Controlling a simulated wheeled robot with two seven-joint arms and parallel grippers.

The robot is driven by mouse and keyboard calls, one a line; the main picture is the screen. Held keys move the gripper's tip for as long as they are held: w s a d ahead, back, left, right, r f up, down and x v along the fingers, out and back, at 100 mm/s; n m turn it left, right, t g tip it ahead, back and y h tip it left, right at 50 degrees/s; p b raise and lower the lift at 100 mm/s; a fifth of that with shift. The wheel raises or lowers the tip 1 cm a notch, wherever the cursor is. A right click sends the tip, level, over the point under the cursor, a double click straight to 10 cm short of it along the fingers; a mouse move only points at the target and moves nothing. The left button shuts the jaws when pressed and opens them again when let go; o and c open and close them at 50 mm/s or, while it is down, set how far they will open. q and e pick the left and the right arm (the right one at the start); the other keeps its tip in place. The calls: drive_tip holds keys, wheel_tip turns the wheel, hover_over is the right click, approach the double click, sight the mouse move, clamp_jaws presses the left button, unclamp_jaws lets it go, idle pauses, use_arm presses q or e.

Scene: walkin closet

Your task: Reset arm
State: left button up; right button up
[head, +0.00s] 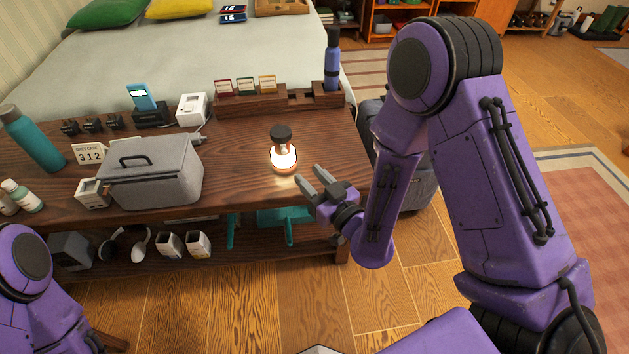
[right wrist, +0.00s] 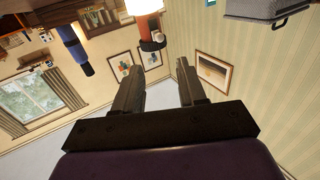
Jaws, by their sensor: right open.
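My right arm comes in from the right in the head view. Its gripper (head: 312,182) is open and empty, at the front right of the dark wooden bench. It is beside a small lit lantern (head: 283,158) with a dark top, with a small gap between them as far as I can tell. In the right wrist view the two fingers (right wrist: 158,85) stand apart with nothing between them. The lantern (right wrist: 146,8) shows at the top there. Part of my left arm shows at the lower left in the head view; its gripper is out of view.
The bench (head: 240,165) holds a grey lidded case (head: 150,178), a teal bottle (head: 32,138), a wooden organizer (head: 250,103) and a blue bottle (head: 332,65). A bed (head: 190,55) is behind it. A dark suitcase (head: 418,185) stands at the bench's right end. Floor is clear in front.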

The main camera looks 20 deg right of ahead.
drive_tip(key=shift+s+d, duration=0.1)
drive_tip(key=shift+s, duration=0.4)
drive_tip(key=s+d+f+m+g+h, duration=0.3)
drive_tip(key=s+d+f+m+g, duration=0.15)
drive_tip(key=f, duration=0.45)
drive_tip(key=s+d+f+m+g+h, duration=0.25)
drive_tip(key=s+f+g, duration=0.3)
drive_tip(key=f, duration=0.35)
drive_tip(key=s+d+f+m+g+h, duration=0.15)
drive_tip(key=s+f, duration=0.25)
drive_tip(key=s, duration=0.4)
drive_tip(key=s+d+f+m+g, duration=0.1)
drive_tip(key=s+d+f+g, duration=0.2)
drive_tip(key=s, duration=0.5)
wheel_tip(320, 180, up, 16)
drive_tip(key=p, duration=1.7)
drive_tip(key=shift+w+a, duration=0.3)
drive_tip(key=shift+a, duration=0.1)
